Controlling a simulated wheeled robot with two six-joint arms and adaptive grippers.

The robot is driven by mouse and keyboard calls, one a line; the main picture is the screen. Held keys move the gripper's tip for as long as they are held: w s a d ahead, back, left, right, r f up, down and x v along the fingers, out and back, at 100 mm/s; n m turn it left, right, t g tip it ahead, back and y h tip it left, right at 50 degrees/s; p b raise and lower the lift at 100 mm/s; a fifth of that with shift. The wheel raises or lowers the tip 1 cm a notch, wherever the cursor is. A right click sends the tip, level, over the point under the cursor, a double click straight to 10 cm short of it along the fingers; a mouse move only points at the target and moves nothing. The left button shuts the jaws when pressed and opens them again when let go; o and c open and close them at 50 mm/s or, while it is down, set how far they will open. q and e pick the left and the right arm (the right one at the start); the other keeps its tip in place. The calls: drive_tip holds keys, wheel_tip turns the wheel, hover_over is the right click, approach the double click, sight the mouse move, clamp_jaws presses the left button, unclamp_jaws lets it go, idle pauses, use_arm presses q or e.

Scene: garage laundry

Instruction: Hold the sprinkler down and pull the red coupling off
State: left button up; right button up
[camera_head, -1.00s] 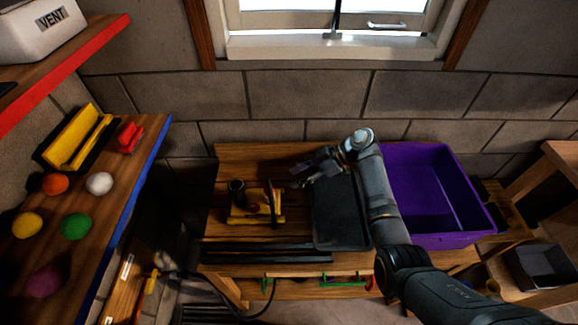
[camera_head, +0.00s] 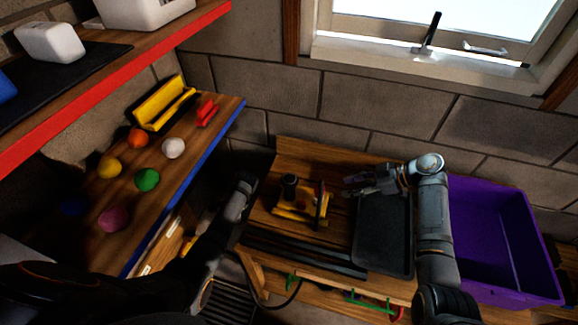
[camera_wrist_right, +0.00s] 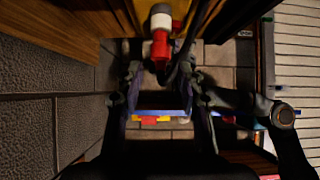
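The sprinkler (camera_head: 290,212) is on the wooden bench, with a yellow base and a dark upright cylinder on its left. A thin dark upright part stands at its right end. The red coupling (camera_wrist_right: 161,46) shows in the right wrist view, below a white part, ahead of the finger gap. I cannot pick it out clearly in the head view. My right gripper (camera_head: 352,186) is right of the sprinkler and apart from it; its fingers are spread and empty in the right wrist view (camera_wrist_right: 165,78). My left arm reaches in left of the sprinkler; its fingers are lost in shadow.
A dark tray (camera_head: 383,238) lies under my right arm, with a purple bin (camera_head: 492,240) to its right. Dark bars (camera_head: 303,252) lie in front of the sprinkler. The left shelf (camera_head: 190,175) holds coloured balls and a yellow holder. A brick wall stands behind.

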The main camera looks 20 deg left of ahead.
use_arm(q)
wheel_tip(320, 180, up, 6)
drive_tip(key=w+d+m+g, duration=0.1)
drive_tip(key=w+d+g, duration=0.1)
drive_tip(key=d, duration=0.1)
wheel_tip(320, 180, up, 16)
drive_tip(key=m+t+h, duration=0.2)
drive_tip(key=m+h, duration=0.2)
drive_tip(key=h, duration=0.1)
hover_over(289, 187)
drive_tip(key=w, duration=0.3)
drive_tip(key=shift+a+f, duration=0.15)
drive_tip(key=shift+a, duration=0.25)
wheel_tip(289, 187, down, 11)
drive_tip(key=shift+s+r, duration=0.1)
drive_tip(key=shift+r, duration=0.1)
